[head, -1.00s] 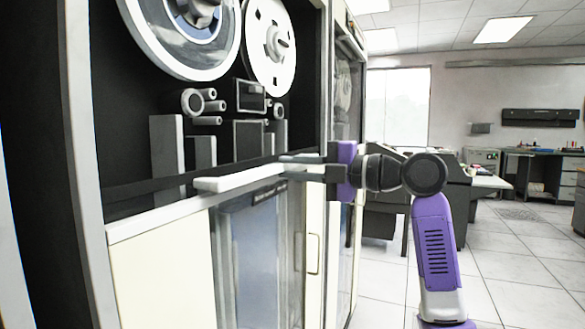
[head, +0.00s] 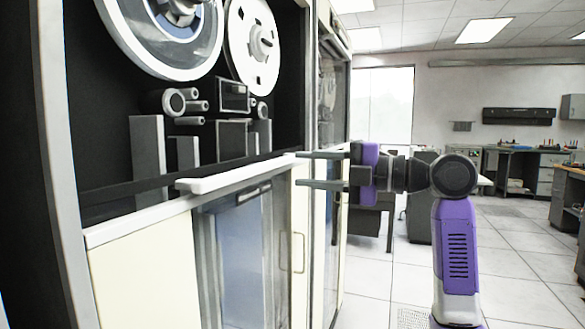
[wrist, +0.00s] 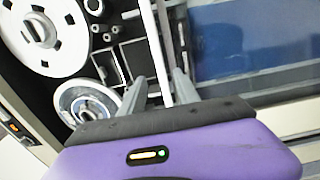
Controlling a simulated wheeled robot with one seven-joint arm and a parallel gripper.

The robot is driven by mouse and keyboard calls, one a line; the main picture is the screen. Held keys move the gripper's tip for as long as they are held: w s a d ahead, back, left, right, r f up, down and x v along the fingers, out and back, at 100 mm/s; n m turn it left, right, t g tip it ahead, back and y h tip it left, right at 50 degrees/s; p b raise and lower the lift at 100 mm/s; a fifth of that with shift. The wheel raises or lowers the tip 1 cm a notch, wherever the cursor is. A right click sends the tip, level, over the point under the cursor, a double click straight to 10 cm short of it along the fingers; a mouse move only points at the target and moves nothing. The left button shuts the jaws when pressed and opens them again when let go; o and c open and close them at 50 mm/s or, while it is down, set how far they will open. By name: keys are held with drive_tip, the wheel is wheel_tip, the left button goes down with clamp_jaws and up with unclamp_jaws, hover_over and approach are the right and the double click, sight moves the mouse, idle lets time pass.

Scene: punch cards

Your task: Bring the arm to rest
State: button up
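My gripper (head: 303,170) is at the middle of the head view, at the end of my purple arm. Its two grey fingers are apart, with nothing seen between them. They point left toward the tape cabinet (head: 140,270). The upper fingertip overlaps the far end of the white ledge (head: 225,178) in the picture; whether they touch cannot be told. In the wrist view, my gripper (wrist: 159,75) also shows open fingers, with the white ledge (wrist: 163,45) running between and beyond them.
Tape reels (head: 253,45) sit in the cabinet's upper bay above the ledge. A blue-tinted glass panel (head: 238,255) is below it. Desks (head: 520,165) stand at the back right.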

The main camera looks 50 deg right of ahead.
drive_tip(key=shift+s+d, duration=0.1)
drive_tip(key=shift+s, duration=0.2)
idle(0.4)
